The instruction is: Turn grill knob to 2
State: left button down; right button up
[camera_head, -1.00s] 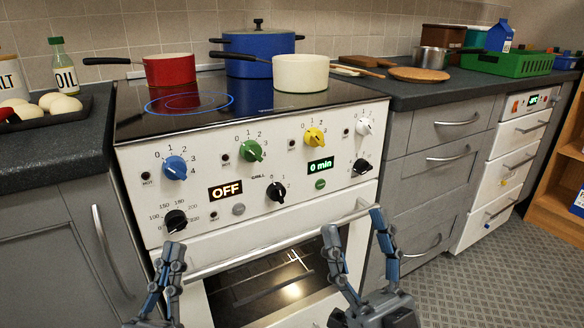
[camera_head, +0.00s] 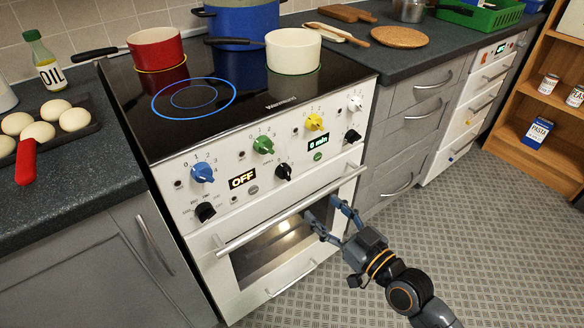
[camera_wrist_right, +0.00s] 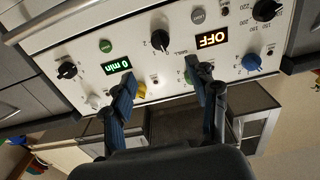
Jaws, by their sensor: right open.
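The grill knob (camera_head: 284,171) is a small black knob in the lower row of the white stove panel (camera_head: 218,176), right of the lit OFF display (camera_head: 242,179). It also shows in the right wrist view (camera_wrist_right: 160,40), with the GRILL label beside it. Its exact setting is too small to read. My right gripper (camera_head: 321,207) is open and empty, in front of the oven door and below the knob in the head view. In the right wrist view its two fingers (camera_wrist_right: 160,74) are apart, with the knob beyond them and nothing between them. My left gripper is out of view.
The oven door handle (camera_head: 290,212) juts out below the panel. Neighbouring knobs are blue (camera_head: 202,173), green (camera_head: 263,145), yellow (camera_head: 314,122) and black (camera_head: 205,211). Pots stand on the hob. The floor at right is clear.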

aim_at(289, 177)
jog(key=b+x, duration=0.1)
jog(key=x, duration=1.2)
jog(key=shift+w+a, duration=0.2)
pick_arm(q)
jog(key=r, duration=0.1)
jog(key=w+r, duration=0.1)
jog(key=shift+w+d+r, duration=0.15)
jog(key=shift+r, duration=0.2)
pick_arm(e)
jog(key=shift+c, duration=0.5)
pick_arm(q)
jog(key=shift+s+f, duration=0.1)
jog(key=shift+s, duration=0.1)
pick_arm(e)
jog(key=c, duration=1.1)
